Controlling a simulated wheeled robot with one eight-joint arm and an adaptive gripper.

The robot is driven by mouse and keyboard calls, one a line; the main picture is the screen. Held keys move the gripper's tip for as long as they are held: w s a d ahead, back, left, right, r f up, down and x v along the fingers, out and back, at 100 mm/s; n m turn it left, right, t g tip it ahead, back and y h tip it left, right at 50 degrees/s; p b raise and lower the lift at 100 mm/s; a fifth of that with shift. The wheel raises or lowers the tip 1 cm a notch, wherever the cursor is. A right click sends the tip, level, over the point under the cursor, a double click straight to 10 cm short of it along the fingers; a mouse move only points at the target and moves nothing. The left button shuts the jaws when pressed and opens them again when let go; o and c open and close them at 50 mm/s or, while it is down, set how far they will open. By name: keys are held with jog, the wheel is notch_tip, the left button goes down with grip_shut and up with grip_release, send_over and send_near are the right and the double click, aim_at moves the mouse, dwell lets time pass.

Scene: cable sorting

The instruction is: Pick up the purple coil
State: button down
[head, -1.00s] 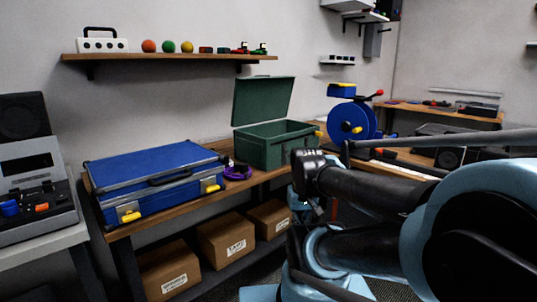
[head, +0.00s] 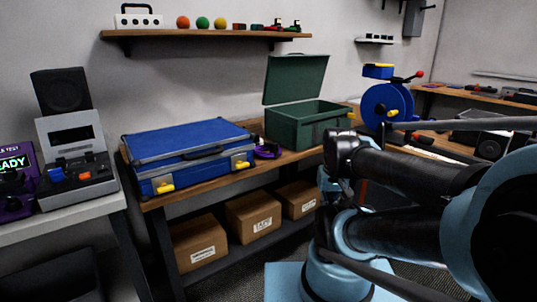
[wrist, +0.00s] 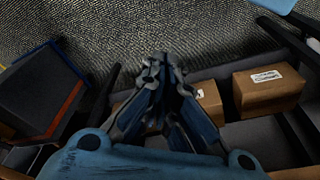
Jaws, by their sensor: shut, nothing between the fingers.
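The purple coil (head: 266,152) lies on the wooden workbench in the head view, between the blue case and the green box. It is small there and partly hidden by the case's corner. It is not visible in the wrist view. My gripper (wrist: 163,62) shows in the wrist view with its fingers together and nothing between them. It points down over the floor and the lower shelf, apart from the coil. In the head view my arm is folded at the right, and the gripper itself cannot be made out.
The blue case (head: 185,137) with yellow latches lies left of the coil. The green box (head: 305,128), lid open, stands to its right. A blue reel (head: 387,104) stands further right. Cardboard boxes (head: 253,214) fill the lower shelf. A wall shelf (head: 205,35) hangs above.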

jog(key=c, duration=2)
grip_release()
jog(key=shift+s+r, duration=0.15)
jog(key=shift+s, duration=0.05)
jog(key=o, duration=0.5)
jog(key=shift+w+a+r, duration=0.15)
jog(key=shift+r, duration=0.45)
jog(key=shift+w+a+r, duration=0.1)
jog(key=shift+r, duration=0.5)
jog(key=w+a+r+m+g+y, duration=0.1)
jog(key=w+a+r+m+g, duration=0.15)
jog(key=w+r, duration=0.7)
jog(key=w+a+r+m+g+y, duration=0.1)
jog(key=w+a+r+m, duration=0.4)
jog(key=w, duration=0.7)
jog(key=w+a+r+m+g+y, duration=0.1)
jog(key=w+a+r+m+g, duration=0.15)
jog(key=w+r, duration=0.75)
jog(key=t, duration=0.1)
send_near(275, 143)
jog(key=x, duration=0.5)
jog(key=shift+w+d+f, duration=0.15)
jog(key=shift+d+f, duration=0.05)
jog(key=shift+f, duration=0.05)
jog(key=shift+a+x, duration=0.15)
jog(key=shift+x, duration=1.15)
jog(key=shift+a+x, duration=0.1)
jog(key=shift+x, duration=1.2)
